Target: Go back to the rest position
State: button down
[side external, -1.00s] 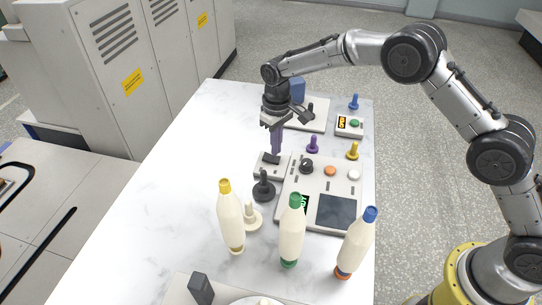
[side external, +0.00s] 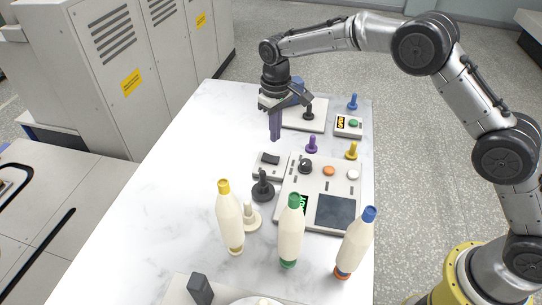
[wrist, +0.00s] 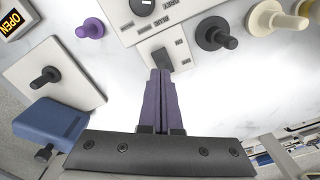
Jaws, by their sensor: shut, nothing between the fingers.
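My gripper (side external: 275,138) is in the air above the far half of the white table (side external: 150,190), its purple fingers pointing down. The fingers are together with nothing between them. In the wrist view the closed fingers (wrist: 161,80) point toward a small switch box (wrist: 165,55) with a dark rocker, which also shows in the side view (side external: 268,172), below and nearer than the fingertips. The fingers are apart from it.
A control panel (side external: 297,212) with knob, buttons and screen stands beside the switch box. Three bobbins, yellow-topped (side external: 230,220), green-topped (side external: 291,235) and blue-topped (side external: 357,245), stand near. A blue block (wrist: 52,122), a plate (wrist: 78,75) and several pegs are at the far end.

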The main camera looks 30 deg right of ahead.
jog(key=s+d+r+t, duration=0.1)
jog(key=d+r, duration=0.1)
jog(key=r, duration=0.5)
jog(key=d+r+t, duration=0.1)
jog(key=d+r, duration=0.2)
jog(key=r, duration=0.3)
jog(key=s+d+r+m+t, duration=0.25)
jog(key=s+d+r, duration=0.35)
jog(key=s+r, duration=0.65)
jog(key=s+d+t, duration=0.1)
jog(key=s+d, duration=0.3)
jog(key=s, duration=1)
jog(key=s+f, duration=0.9)
jog(key=s, duration=0.1)
jog(key=shift+d+f, duration=0.2)
jog(key=shift+d, duration=0.15)
